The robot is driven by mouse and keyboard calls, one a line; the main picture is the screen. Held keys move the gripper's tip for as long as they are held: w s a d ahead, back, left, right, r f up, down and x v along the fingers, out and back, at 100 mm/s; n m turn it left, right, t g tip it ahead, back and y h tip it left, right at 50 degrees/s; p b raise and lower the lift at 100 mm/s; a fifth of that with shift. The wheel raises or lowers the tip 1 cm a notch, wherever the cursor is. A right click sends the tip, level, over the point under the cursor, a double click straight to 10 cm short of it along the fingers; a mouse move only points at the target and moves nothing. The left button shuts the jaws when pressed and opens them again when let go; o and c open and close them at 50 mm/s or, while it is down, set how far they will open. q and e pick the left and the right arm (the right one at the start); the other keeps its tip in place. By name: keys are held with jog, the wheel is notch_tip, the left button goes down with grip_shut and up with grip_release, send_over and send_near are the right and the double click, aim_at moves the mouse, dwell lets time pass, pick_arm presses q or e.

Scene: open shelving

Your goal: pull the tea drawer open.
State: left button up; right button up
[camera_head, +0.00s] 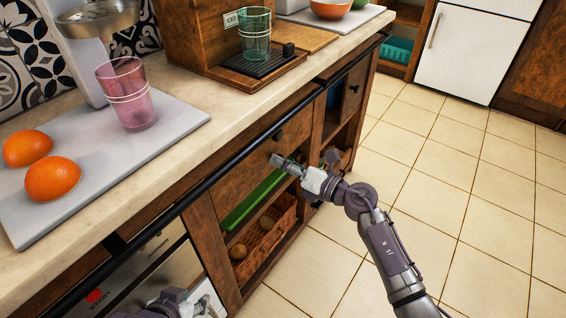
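A wooden drawer (249,150) with a round black knob (278,135) is set under the counter edge, and it looks closed. A second wooden drawer front with a dark knob (354,88) is further right. I see no tea label on either drawer. My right gripper (303,157) is in front of the cabinet, just below and right of the nearer knob. Its fingers are spread, with nothing seen between them, and it appears apart from the knob. My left gripper (172,305) is at the bottom edge, largely cut off, so its opening cannot be judged.
A black rail (225,169) runs along the counter front. Open shelves below hold a green tray (253,200) and a wicker basket (268,238). On the counter are oranges (53,179), a pink glass (127,95) and a green glass (255,35). The tiled floor at right is clear.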

grip_shut()
jog(key=shift+d, duration=0.1)
pick_arm(q)
jog(key=s+a+f+g+p, duration=0.1)
jog(key=s+a+f+g, duration=0.15)
jog(key=s, duration=0.35)
jog(key=shift+t, duration=0.75)
jog(key=shift+w+d+r+b, duration=0.1)
jog(key=shift+w+d+r, duration=0.25)
jog(key=shift+w, duration=0.4)
jog(key=shift+w+d+r+b, duration=0.15)
jog(key=shift+w+d+r, duration=0.15)
jog(key=shift+w, duration=0.4)
jog(key=shift+w+d+r+b, duration=0.1)
jog(key=shift+w+d+r, duration=0.25)
jog(key=shift+w, duration=0.4)
pick_arm(e)
jog(key=v, duration=2.2)
jog(key=shift+s, duration=0.25)
jog(key=shift+d, duration=0.15)
jog(key=o, duration=0.8)
grip_release()
jog(key=shift+o, duration=0.2)
